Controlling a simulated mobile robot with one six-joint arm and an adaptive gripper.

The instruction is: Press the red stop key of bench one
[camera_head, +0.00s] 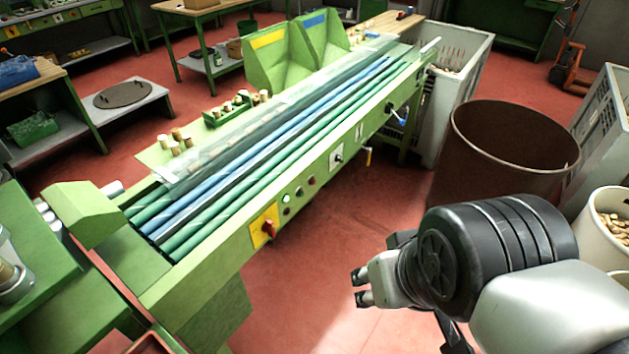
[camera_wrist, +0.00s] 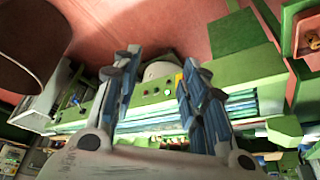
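The green bench (camera_head: 205,262) runs diagonally across the head view, with long blue and green rollers along its top. Its front panel carries a row of small round keys. Nearer, a yellow plate (camera_head: 262,222) bears a red rotary switch (camera_head: 269,229). My gripper (camera_head: 361,287) is out in front of the panel, apart from it, with its fingers spread and empty. In the wrist view the panel shows between the open fingers (camera_wrist: 160,58); the keys there are tiny.
A large brown tub (camera_head: 515,140) and grey crates (camera_head: 460,75) stand to the right, with a pale bucket of corks (camera_head: 606,222). Red floor lies open between bench and gripper.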

